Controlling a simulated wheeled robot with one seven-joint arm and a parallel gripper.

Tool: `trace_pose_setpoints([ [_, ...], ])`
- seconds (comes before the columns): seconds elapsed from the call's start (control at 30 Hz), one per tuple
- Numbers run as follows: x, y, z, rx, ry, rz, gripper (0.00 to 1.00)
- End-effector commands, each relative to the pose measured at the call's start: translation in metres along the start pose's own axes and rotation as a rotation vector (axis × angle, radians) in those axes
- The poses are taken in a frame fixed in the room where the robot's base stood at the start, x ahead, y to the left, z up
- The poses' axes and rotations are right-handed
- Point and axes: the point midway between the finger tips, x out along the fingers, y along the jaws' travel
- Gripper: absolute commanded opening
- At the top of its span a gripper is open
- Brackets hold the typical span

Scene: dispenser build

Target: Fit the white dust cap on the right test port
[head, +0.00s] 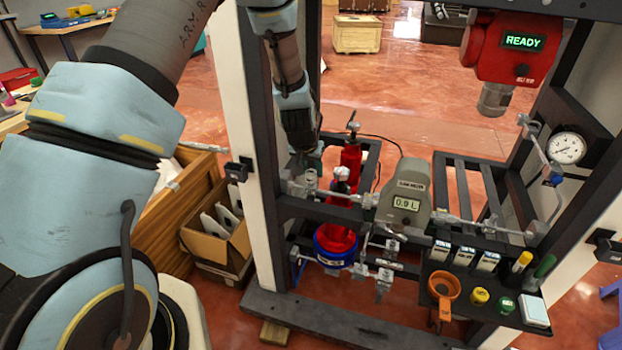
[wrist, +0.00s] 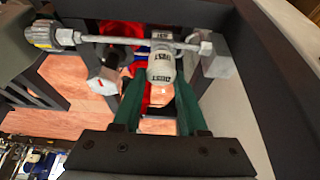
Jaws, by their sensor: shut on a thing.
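The white dust cap (wrist: 161,70), a small cylinder with dark lettering, sits between the green fingers of my gripper (wrist: 161,95) in the wrist view. My gripper is shut on it. The cap lines up with the middle of a horizontal metal pipe (wrist: 115,40), where the test port seems to be; the port itself is hidden. I cannot tell whether the cap is seated or just above it. In the head view my gripper (head: 308,163) points down over the left end of the pipe run, with the pale cap (head: 311,179) at its tips.
A red cylinder (head: 350,160) and dark frame bars are close by. A metal block (wrist: 218,60) ends the pipe. A tool tray (head: 480,290) hangs at the right; a cardboard box (head: 218,248) stands left.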

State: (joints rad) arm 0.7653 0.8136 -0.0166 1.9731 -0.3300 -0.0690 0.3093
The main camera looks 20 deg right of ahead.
Motion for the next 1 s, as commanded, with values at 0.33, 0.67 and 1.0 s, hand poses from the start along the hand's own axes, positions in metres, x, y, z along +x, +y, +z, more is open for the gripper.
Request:
trace_pose_setpoints([
  [0.33, -0.021, 0.000, -0.009, 0.000, 0.000, 0.000, 0.00],
  [0.67, -0.036, 0.000, -0.016, 0.001, -0.001, 0.000, 0.00],
  [1.0, -0.035, -0.001, -0.015, -0.001, -0.001, 0.000, 0.00],
])
